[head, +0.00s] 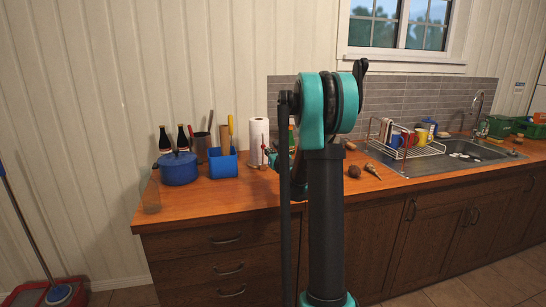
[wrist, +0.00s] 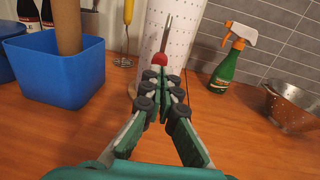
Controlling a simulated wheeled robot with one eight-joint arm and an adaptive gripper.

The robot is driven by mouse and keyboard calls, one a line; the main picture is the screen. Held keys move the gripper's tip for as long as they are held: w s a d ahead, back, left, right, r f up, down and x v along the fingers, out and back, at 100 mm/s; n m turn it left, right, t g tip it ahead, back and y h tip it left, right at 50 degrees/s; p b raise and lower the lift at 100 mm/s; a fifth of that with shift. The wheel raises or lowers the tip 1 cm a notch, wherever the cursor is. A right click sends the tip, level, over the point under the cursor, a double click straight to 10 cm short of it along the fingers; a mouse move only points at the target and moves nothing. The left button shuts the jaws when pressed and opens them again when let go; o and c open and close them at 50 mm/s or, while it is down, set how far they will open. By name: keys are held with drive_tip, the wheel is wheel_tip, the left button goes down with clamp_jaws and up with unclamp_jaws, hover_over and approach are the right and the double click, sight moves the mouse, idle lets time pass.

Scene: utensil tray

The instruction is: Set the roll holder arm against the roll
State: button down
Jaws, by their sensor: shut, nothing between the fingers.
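The white paper roll (head: 257,130) stands upright on the wooden counter, and in the wrist view the dotted roll (wrist: 184,52) rises behind my fingertips. The roll holder arm (wrist: 168,36) is a thin grey rod with a red knob near its lower visible part, in front of the roll. Whether the rod touches the paper I cannot tell. My gripper (wrist: 163,84) is shut and empty, its tips just below the red knob; contact is unclear. The tips hide the rod's lower part and much of the roll's base. In the head view my own arm hides part of this area.
A blue bin (wrist: 62,72) with a brown tube stands left of the roll. A green spray bottle (wrist: 226,66) and a metal colander (wrist: 290,106) stand to the right. A blue pot (head: 179,168) is farther left.

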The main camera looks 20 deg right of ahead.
sight(264, 146)
drive_tip(key=shift+w+a, duration=0.15)
drive_tip(key=shift+w, duration=1.3)
drive_tip(key=shift+w+a+r, duration=0.1)
drive_tip(key=shift+w+r, duration=0.05)
drive_tip(key=shift+w, duration=0.65)
drive_tip(key=shift+w+r, duration=0.1)
drive_tip(key=shift+r, duration=0.05)
